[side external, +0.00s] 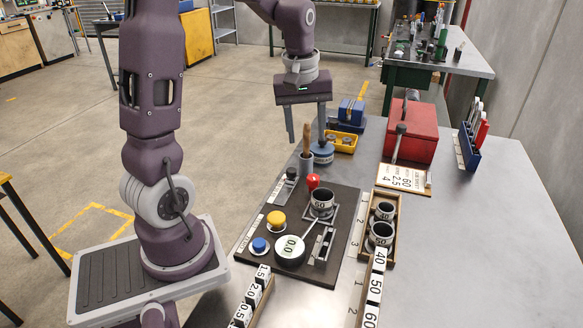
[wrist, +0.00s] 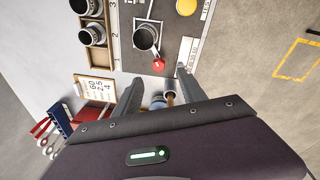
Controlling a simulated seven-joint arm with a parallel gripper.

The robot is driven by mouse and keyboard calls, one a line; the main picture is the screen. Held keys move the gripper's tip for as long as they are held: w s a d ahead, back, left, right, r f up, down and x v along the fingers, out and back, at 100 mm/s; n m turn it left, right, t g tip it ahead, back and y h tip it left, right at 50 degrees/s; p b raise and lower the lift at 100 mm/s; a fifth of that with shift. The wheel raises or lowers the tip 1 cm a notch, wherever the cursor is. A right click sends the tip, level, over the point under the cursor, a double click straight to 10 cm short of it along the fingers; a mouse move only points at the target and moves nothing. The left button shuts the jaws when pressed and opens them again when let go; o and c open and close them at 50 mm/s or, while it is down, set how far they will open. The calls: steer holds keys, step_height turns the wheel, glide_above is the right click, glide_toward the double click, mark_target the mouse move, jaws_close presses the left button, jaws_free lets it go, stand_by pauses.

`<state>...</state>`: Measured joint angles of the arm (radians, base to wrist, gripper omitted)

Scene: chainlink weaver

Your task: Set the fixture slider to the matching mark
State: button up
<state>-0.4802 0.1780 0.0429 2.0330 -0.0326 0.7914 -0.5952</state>
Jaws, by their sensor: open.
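My gripper (side external: 306,136) is open and empty, fingers pointing down, above the far end of the dark fixture board (side external: 345,205). In the wrist view its fingertips (wrist: 160,75) are apart. The board carries a grey slotted slide piece (side external: 322,245) beside a round gauge (side external: 289,249) reading 0.0. A dark ring (side external: 322,201) sits in a square holder, with a red ball knob (side external: 313,181) next to it. The ring (wrist: 146,36) and knob (wrist: 159,65) also show in the wrist view. The slider's exact setting is too small to tell. A card (side external: 403,178) reads 60, 2.5, 4.
A wooden tray (side external: 395,212) with two rings stands right of the board. A wooden-handled tool (side external: 306,148), blue round part (side external: 322,153), yellow bin (side external: 342,143) and red box (side external: 410,133) stand beyond. Yellow (side external: 276,219) and blue (side external: 260,245) buttons are on the board.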

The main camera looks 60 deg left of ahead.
mark_target(291, 169)
steer(key=a+f+n, duration=0.1)
steer(key=a+f, duration=0.2)
steer(key=a+f+n+g, duration=0.1)
steer(key=a+f+n, duration=0.1)
steer(key=a+f, duration=0.1)
steer(key=w+a+f+n, duration=0.1)
steer(key=a+f, duration=0.2)
steer(key=shift+n+h, duration=0.3)
steer(key=shift+n, duration=0.1)
step_height(291, 169, down, 7)
steer(key=shift+a+f, duration=0.1)
jaws_close()
stand_by(0.5)
